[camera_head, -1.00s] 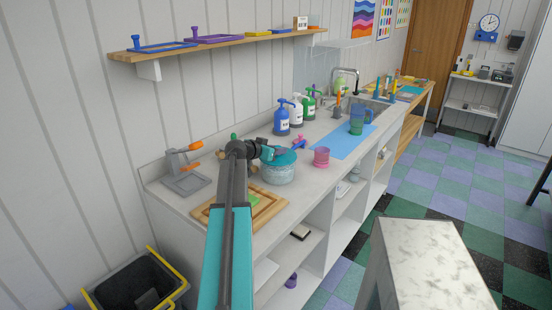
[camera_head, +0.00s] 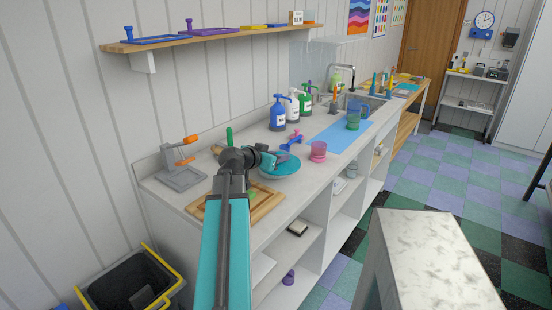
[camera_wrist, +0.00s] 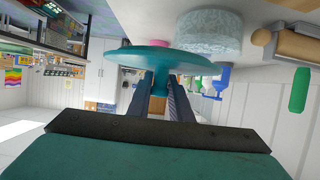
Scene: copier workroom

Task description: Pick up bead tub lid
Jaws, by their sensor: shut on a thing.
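The teal bead tub lid (camera_head: 283,170) is a round disc above the counter. My gripper (camera_head: 270,159) is shut on its knob. The wrist view is upside down. There the lid (camera_wrist: 135,58) spans the space past my gripper (camera_wrist: 160,90), with the knob (camera_wrist: 159,84) between the two fingers. The pale speckled bead tub (camera_wrist: 209,33) stands on the counter beyond the lid, and the lid appears lifted clear of it. In the head view the tub is hidden behind the lid and my arm.
A wooden tray (camera_head: 264,206) lies left of the lid on the counter. A pink cup (camera_head: 318,152) and a blue-pink tool (camera_head: 291,141) are close by on the right. Pump bottles (camera_head: 278,117) stand behind. A grey clamp press (camera_head: 181,178) is at the left end.

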